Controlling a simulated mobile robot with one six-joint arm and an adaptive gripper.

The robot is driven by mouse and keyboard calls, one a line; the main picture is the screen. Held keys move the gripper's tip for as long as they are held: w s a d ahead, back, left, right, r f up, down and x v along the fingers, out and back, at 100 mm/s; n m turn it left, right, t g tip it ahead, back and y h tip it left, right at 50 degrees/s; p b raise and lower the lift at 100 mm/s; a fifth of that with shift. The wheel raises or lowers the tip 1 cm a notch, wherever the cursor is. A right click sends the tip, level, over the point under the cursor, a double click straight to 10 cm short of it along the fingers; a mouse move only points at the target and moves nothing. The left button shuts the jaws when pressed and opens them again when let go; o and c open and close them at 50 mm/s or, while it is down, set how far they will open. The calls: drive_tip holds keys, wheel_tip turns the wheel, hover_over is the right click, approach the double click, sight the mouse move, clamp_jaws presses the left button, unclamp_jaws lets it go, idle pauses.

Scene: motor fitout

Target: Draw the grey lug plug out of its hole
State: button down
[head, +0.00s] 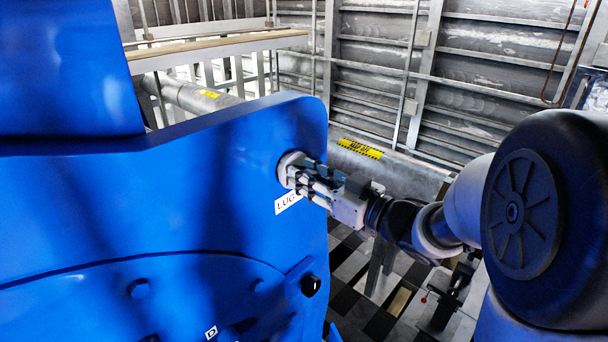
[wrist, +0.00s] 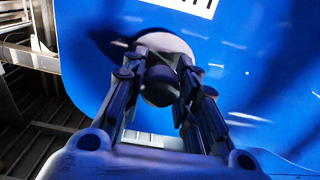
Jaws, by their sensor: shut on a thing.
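The grey lug plug (head: 288,168) sits at the blue motor housing's (head: 215,190) upper right, just above a white label reading "LUG" (head: 286,202). Its pale round flange lies at the blue face; I cannot tell how deep it sits. My gripper (head: 304,176) reaches it from the right, with its fingers shut on the plug. In the wrist view, the gripper's two fingers (wrist: 160,82) close on both sides of the plug's dark rounded knob (wrist: 160,87), with the pale flange (wrist: 171,45) behind. The hole is hidden behind the plug.
A black round knob (head: 310,285) stands out on the housing's lower right, below my gripper. A "D" label (head: 211,332) is near the bottom. A yellow warning sign (head: 360,148) is on structure behind. Open room shows right of the housing's edge, above the tiled floor (head: 350,262).

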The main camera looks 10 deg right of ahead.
drive_tip(key=v, duration=0.8)
drive_tip(key=shift+s+p, duration=0.25)
drive_tip(key=shift+p, duration=0.1)
idle(0.7)
